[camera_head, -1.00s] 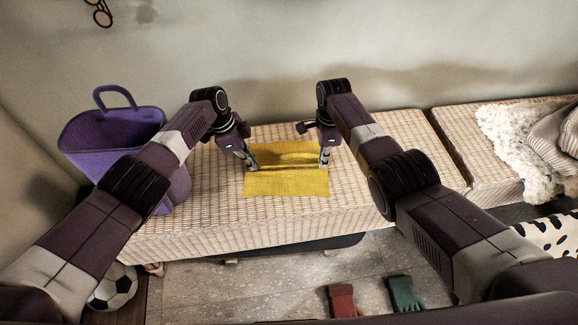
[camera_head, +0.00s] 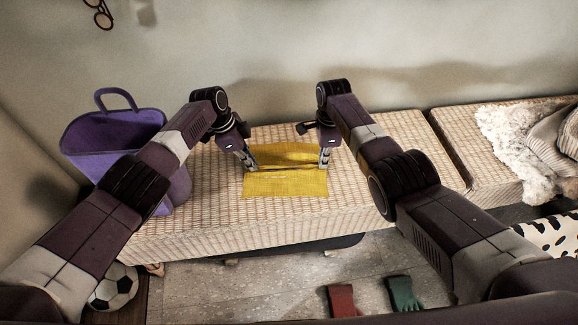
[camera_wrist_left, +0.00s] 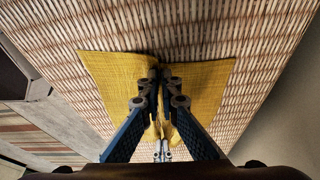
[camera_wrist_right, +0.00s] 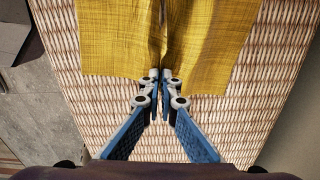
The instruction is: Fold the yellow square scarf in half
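The yellow scarf (camera_head: 286,185) lies on the wicker bench top, with a raised crease running left to right across its middle. My left gripper (camera_head: 254,168) is at the scarf's left edge. In the left wrist view its fingers (camera_wrist_left: 165,75) are together with yellow cloth bunched between them. My right gripper (camera_head: 324,165) is at the right edge. In the right wrist view its fingertips (camera_wrist_right: 161,74) are closed on the scarf's edge (camera_wrist_right: 110,40), where the crease meets it. The cloth inside both grips is largely hidden.
A purple bag (camera_head: 110,135) stands at the bench's left end. A second bench at right holds a white fluffy cloth (camera_head: 512,135) and a grey-brown garment. A football (camera_head: 115,288), a red glove (camera_head: 341,300) and a green glove (camera_head: 404,294) are on the floor. Bare wicker (camera_head: 225,215) surrounds the scarf.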

